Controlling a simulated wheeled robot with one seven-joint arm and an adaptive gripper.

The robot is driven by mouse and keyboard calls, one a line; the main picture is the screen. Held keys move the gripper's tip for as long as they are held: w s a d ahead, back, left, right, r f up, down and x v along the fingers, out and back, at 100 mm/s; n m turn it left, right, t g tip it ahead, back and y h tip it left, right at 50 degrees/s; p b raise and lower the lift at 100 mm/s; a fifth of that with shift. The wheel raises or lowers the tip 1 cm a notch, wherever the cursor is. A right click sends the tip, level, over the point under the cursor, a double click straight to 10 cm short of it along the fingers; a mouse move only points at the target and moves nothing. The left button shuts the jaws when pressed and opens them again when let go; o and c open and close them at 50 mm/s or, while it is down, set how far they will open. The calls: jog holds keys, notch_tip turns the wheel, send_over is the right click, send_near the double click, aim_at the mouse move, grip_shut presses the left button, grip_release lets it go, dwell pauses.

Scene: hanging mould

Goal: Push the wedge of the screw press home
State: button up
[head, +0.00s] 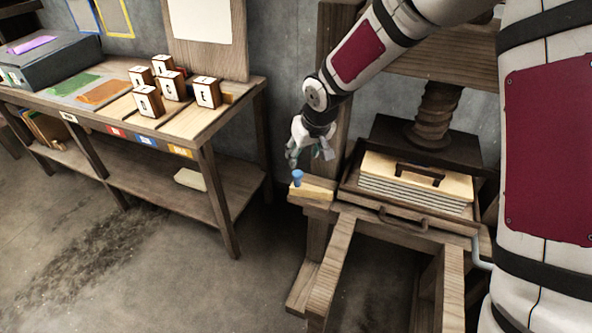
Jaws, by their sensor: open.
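The screw press stands at the right, with a wooden screw (436,112) above a dark platen (400,140). A pale wooden wedge (314,190) with a blue knob (297,177) sits on the ledge at the left side of the press. I cannot tell how deep it sits. My gripper (306,157) is open and empty, fingers pointing down, just above and behind the knob, seemingly apart from it. A stack of pale sheets (410,199) under a board with a dark handle (420,173) lies on the press bed.
A wooden workbench (225,105) at the left bears several lettered blocks, coloured sheets and a dark box (60,65). The press's wooden rails (335,260) reach toward me. Open floor (130,260) lies at the front left. My arm hides part of the press's upper frame.

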aim_at(298, 173)
jog(key=b+x, duration=0.1)
jog(key=x, duration=0.9)
jog(key=shift+w+f, duration=0.15)
jog(key=shift+c, duration=0.4)
